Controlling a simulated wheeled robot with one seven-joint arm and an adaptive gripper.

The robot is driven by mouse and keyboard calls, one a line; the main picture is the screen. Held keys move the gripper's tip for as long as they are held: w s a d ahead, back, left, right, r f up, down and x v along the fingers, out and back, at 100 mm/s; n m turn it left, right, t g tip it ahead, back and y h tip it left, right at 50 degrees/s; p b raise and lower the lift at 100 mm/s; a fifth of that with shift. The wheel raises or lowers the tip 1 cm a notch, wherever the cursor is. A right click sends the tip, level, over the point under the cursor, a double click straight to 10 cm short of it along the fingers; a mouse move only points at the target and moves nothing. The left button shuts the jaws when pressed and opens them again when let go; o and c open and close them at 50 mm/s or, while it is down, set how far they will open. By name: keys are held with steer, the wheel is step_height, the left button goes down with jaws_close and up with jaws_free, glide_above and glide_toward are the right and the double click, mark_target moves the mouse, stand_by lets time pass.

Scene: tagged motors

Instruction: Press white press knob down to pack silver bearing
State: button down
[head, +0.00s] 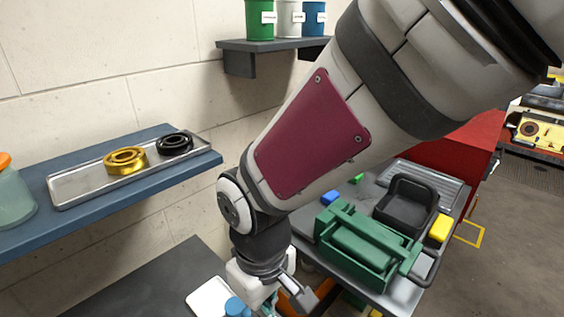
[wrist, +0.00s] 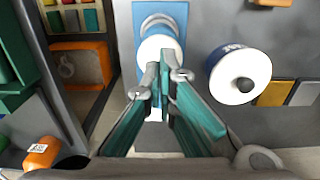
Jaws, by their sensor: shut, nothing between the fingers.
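In the wrist view my gripper (wrist: 163,78) is shut and empty, its green-padded fingers meeting in front of a white round knob (wrist: 155,48). The knob sits on a blue press (wrist: 160,9). The fingertips overlap the knob's lower edge; I cannot tell whether they touch it. No silver bearing can be made out at the press; the fingers cover part of that area. In the head view a blue cylinder (head: 236,306) on a white plate shows at the bottom edge, beside my partly cut-off gripper.
A blue-sided white-topped pot (wrist: 240,77) stands right of the press. An orange bin (wrist: 82,68) with a grey ring is at left. In the head view, a gold bearing (head: 125,160) and a black bearing (head: 174,143) lie on a shelf tray (head: 78,189). A green vise-like fixture (head: 362,247) stands right.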

steer(key=shift+f, duration=0.15)
steer(key=shift+f+b, duration=0.8)
steer(key=shift+f, duration=0.75)
steer(key=shift+r, duration=0.2)
steer(key=shift+r+p, duration=1.35)
steer(key=shift+r, duration=0.15)
